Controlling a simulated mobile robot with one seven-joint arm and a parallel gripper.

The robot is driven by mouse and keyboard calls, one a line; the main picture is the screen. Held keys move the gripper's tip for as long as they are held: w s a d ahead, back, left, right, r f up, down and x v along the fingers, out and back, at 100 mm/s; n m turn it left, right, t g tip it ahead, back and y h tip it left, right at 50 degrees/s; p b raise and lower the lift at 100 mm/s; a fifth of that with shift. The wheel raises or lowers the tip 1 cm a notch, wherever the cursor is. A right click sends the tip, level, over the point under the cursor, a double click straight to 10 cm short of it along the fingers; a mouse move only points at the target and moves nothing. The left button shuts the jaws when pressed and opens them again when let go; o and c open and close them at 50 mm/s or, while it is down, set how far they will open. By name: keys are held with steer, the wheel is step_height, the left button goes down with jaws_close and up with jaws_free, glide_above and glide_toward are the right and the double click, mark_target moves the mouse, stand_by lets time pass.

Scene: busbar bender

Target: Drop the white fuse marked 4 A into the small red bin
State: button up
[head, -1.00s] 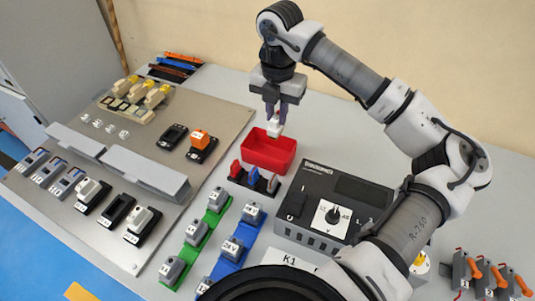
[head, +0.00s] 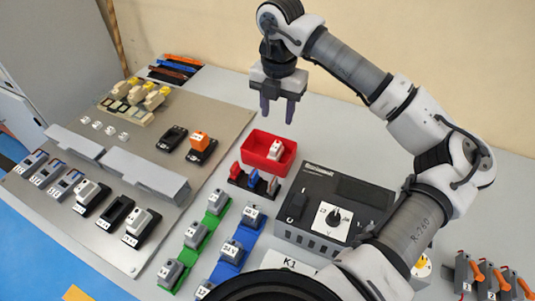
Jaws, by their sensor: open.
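The small red bin (head: 254,156) stands on the grey table near the back wall. A white fuse (head: 275,150) lies inside it toward the right side; its marking is too small to read. My gripper (head: 278,112) is above the bin, open and empty, with its two purple-grey fingers pointing down. The fingers are apart from both fuse and bin.
A rack of red, blue and grey fuses (head: 253,183) stands just in front of the bin. A black instrument box (head: 332,212) with a dial is to the right. The metal panel (head: 220,117) with several fuse holders lies to the left. Table behind the bin is clear.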

step_height(320, 180, up, 12)
steer(key=b, duration=0.1)
steer(key=shift+b, duration=0.3)
